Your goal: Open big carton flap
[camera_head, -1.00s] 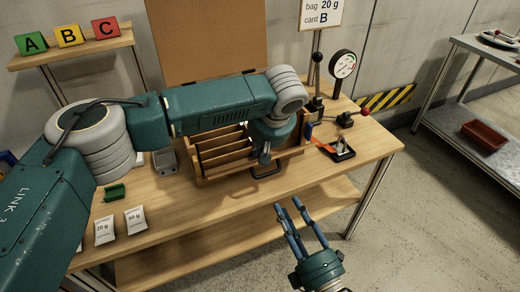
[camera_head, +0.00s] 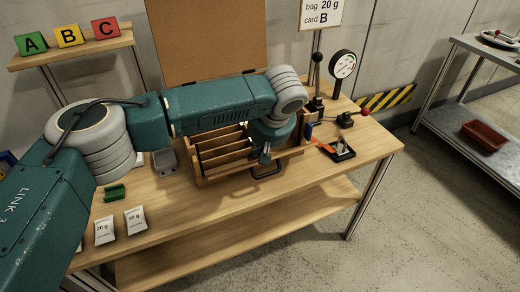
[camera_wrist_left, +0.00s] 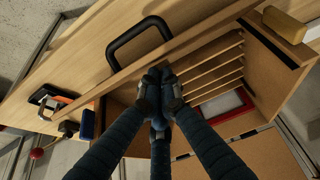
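An open box-like case with a wooden body (camera_head: 205,183) stands on the bench. It has several slots inside and a black handle (camera_head: 268,171) on its front. A large brown panel (camera_head: 210,40) stands upright behind it, like a raised flap. My left gripper (camera_head: 264,155) is over the case's front right part, partly hidden by its own wrist. In the left wrist view its fingertips (camera_wrist_left: 160,92) are close together at the inner side of the front wall, beside the dividers (camera_wrist_left: 210,70). I see nothing held between them. My right gripper is out of view.
A gauge (camera_head: 343,64) and red-knobbed lever (camera_head: 364,112) stand right of the case. A small black fixture (camera_head: 342,150) with an orange piece is near them. Two white bags (camera_head: 136,220) and a green block (camera_head: 114,192) lie front left. The front right bench top is clear.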

